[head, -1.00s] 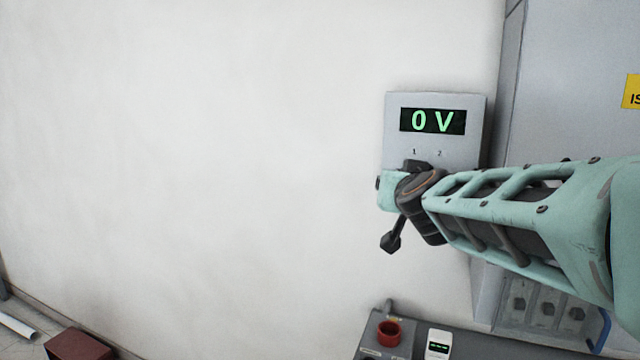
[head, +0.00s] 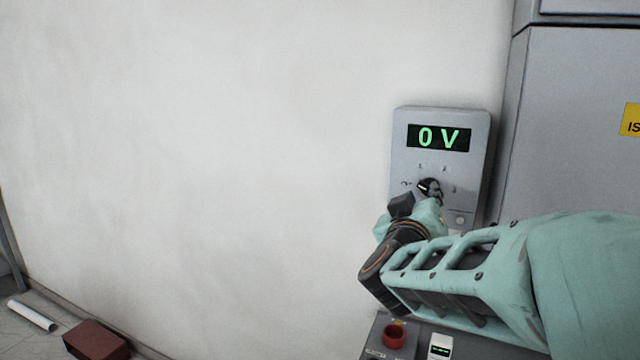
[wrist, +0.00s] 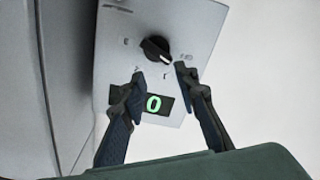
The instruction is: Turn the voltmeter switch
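The voltmeter (head: 402,135) is a grey box on the white wall, with a green "0 V" on its display (head: 438,138). Its black rotary switch (head: 429,187) sits below the display, partly behind my arm. In the wrist view the voltmeter (wrist: 190,60) appears turned over, and the switch knob (wrist: 155,48) lies just beyond my fingertips, with a light mark on it. My gripper (wrist: 158,74) is open, its two fingers apart and nothing between them. In the head view my wrist hides most of the gripper. I cannot tell whether a fingertip touches the panel.
A grey cabinet (head: 570,120) stands right of the voltmeter. Below is a grey box with a red button (head: 394,335) and a small white device (head: 440,346). A dark red block (head: 96,340) and a white tube (head: 31,313) lie at lower left. The wall to the left is clear.

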